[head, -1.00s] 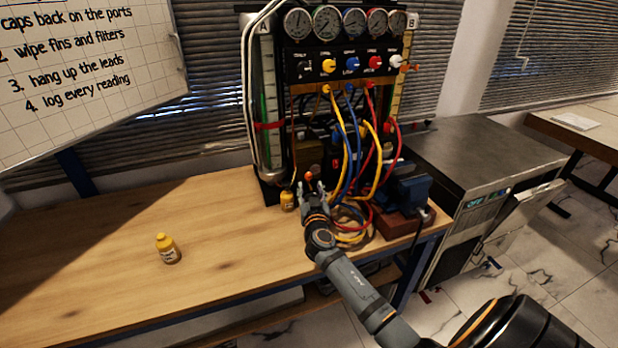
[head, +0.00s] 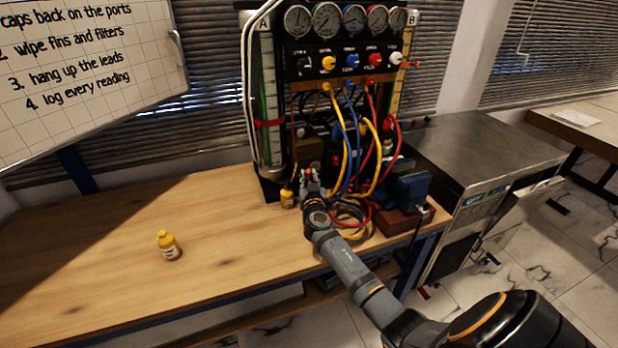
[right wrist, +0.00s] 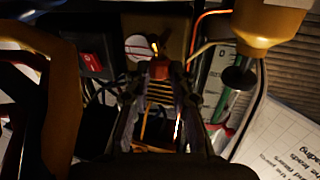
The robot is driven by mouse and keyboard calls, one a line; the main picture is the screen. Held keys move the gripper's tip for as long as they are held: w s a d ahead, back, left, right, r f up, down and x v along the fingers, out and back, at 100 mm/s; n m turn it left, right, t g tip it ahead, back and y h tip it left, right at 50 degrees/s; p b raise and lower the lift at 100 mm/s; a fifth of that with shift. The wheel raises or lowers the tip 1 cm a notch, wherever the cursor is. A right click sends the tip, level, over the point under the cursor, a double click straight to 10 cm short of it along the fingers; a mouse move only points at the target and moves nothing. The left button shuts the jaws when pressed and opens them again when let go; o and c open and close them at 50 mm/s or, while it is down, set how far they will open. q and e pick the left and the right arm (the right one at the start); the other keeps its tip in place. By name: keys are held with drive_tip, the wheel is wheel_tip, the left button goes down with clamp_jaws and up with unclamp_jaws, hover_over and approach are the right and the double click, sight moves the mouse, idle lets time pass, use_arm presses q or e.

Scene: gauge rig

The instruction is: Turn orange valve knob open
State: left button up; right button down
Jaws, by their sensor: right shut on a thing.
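The orange valve knob (head: 309,171) sits low on the front of the gauge rig (head: 303,70), left of the hanging hoses. In the right wrist view the knob (right wrist: 160,70) shows as a small orange-red piece between the fingertips. My right gripper (head: 311,180) is shut on it, and its fingers (right wrist: 157,80) touch it from both sides. The fingers hide part of the knob, so its exact turn angle is hard to tell. My left gripper is not in view.
A small yellow bottle (head: 287,197) stands just left of my right gripper. Another yellow bottle (head: 168,246) stands on the open left part of the bench (head: 90,270). Yellow, blue and red hoses (head: 347,140) and a blue vise (head: 408,187) crowd the right side.

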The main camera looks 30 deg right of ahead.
drive_tip(key=shift+s+d+f+n+t+y+b, duration=0.1)
drive_tip(key=shift+d+f+n+t+y+b, duration=0.1)
drive_tip(key=shift+n+t+y+b, duration=0.5)
drive_tip(key=shift+d+n+y, duration=0.1)
drive_tip(key=shift+n+y, duration=0.3)
drive_tip(key=shift+y, duration=0.3)
drive_tip(key=shift+s+d+r+n+y, duration=0.15)
drive_tip(key=shift+n+y, duration=0.35)
drive_tip(key=shift+y, duration=0.3)
drive_tip(key=shift+r+n+t+y+p, duration=0.15)
drive_tip(key=shift+n+t+y+p, duration=0.2)
drive_tip(key=shift+y+p, duration=0.3)
drive_tip(key=shift+n+y, duration=0.35)
drive_tip(key=shift+y, duration=0.4)
drive_tip(key=c, duration=1.2)
unclamp_jaws()
drive_tip(key=shift+o, duration=0.2)
